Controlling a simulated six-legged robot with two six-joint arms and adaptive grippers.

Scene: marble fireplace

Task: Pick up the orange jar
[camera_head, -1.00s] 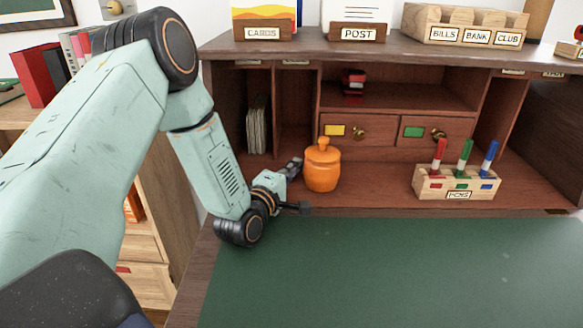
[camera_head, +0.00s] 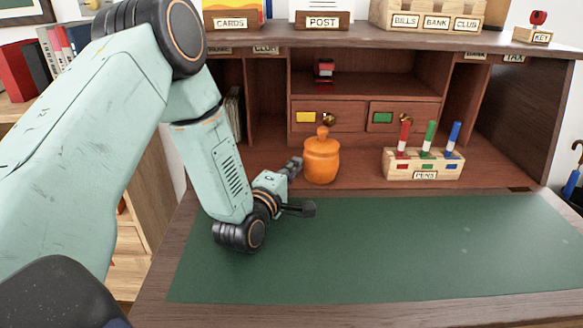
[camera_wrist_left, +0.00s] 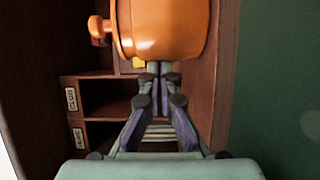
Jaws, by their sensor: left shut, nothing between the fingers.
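The orange jar (camera_head: 321,163), with a knobbed lid, stands upright on the wooden desk floor in front of the yellow-marked drawer. My left gripper (camera_head: 296,164) is low at the jar's left side, its fingers shut and empty. In the left wrist view the jar (camera_wrist_left: 165,30) fills the top middle, its lid to the left. The shut fingertips (camera_wrist_left: 162,74) point at its side, touching or nearly so; I cannot tell which. My right gripper is not in view.
A wooden pen holder (camera_head: 425,171) with red, green and blue pens stands right of the jar. Drawers (camera_head: 328,116) and shelves rise behind. The green desk mat (camera_head: 400,245) in front is clear.

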